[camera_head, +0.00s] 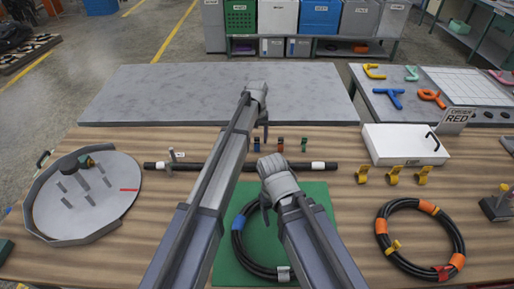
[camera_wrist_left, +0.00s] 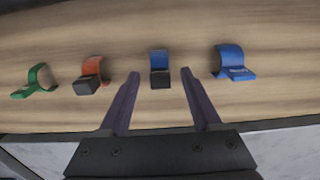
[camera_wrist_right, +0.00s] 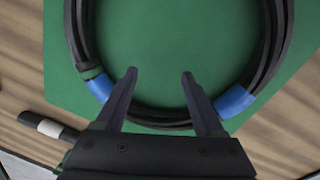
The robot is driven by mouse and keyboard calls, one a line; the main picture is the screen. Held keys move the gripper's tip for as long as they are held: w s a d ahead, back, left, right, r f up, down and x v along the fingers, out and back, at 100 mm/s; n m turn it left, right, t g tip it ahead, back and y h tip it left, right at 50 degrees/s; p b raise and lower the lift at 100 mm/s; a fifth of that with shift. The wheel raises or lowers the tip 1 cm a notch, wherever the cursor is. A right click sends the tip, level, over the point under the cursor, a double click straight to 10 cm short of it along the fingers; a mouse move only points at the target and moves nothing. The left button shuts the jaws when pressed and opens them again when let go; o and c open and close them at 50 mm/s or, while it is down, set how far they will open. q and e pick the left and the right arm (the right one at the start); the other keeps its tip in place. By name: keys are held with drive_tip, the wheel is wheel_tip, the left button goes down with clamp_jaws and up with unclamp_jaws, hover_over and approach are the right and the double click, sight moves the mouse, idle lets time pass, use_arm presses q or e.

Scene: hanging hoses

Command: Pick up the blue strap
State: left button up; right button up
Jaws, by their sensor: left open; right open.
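Two blue straps show in the left wrist view. One blue strap (camera_wrist_left: 160,66) has a dark end and lies between my left fingertips along the picture. The other blue strap (camera_wrist_left: 234,62) lies to the right, outside the fingers. In the head view a small blue strap (camera_head: 257,145) stands on the wooden table near my left gripper (camera_head: 264,130). My left gripper is open and empty above the table. My right gripper (camera_wrist_right: 160,78) is open and empty over the green mat (camera_wrist_right: 170,45) and the black hose coil (camera_wrist_right: 274,50), which has blue bands.
An orange strap (camera_wrist_left: 91,75) and a green strap (camera_wrist_left: 37,82) lie beside the blue ones. A black rod (camera_head: 325,168), a round grey tray (camera_head: 108,215), a white box (camera_head: 405,143), yellow clips (camera_head: 392,175) and another coil (camera_head: 440,213) are on the table.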

use_arm(q)
drive_tip(key=shift+f, duration=0.45)
drive_tip(key=shift+r, duration=0.1)
drive_tip(key=shift+c, duration=0.2)
clamp_jaws()
